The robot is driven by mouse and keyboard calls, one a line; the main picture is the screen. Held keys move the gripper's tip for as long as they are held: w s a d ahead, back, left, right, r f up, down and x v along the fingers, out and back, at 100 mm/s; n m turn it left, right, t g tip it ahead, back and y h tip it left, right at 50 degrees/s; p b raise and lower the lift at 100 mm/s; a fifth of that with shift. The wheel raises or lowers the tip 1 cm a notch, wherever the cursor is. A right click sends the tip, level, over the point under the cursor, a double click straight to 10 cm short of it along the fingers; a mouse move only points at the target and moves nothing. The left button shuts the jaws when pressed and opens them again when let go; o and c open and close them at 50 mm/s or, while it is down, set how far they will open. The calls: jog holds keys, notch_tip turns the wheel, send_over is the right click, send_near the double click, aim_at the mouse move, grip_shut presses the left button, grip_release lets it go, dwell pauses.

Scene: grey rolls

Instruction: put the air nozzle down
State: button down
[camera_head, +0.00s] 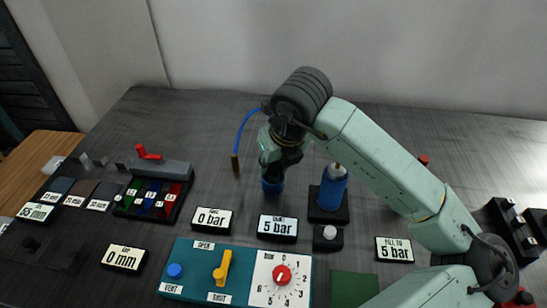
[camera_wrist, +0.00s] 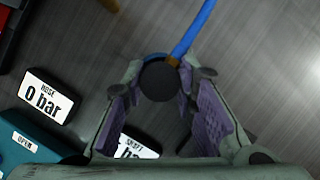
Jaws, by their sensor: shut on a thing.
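The air nozzle (camera_wrist: 160,82) shows end-on in the wrist view as a dark round body with a blue edge, between the purple-padded fingers of my gripper (camera_wrist: 165,115). A blue hose (camera_wrist: 193,30) with a brass fitting runs up from beside it. In the head view my gripper (camera_head: 273,172) points down behind the control panel, with the blue lower part of the nozzle (camera_head: 272,187) below the fingers. The gripper is shut on the nozzle. Whether the nozzle touches the table is hard to tell. The fingers hide much of its body.
A blue cylinder (camera_head: 328,190) stands in a black holder (camera_head: 329,215) just right of the gripper. Table behind is clear.

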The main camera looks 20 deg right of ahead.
jog(key=shift+f, duration=0.1)
jog(key=shift+f+b, duration=0.2)
jog(key=shift+b, duration=0.15)
jog(key=c, duration=1.3)
grip_release()
jog(key=shift+r, duration=0.1)
jog(key=shift+r+p, duration=0.15)
jog(key=shift+p, duration=0.15)
jog(key=b+v, duration=0.2)
jog(key=v, duration=1)
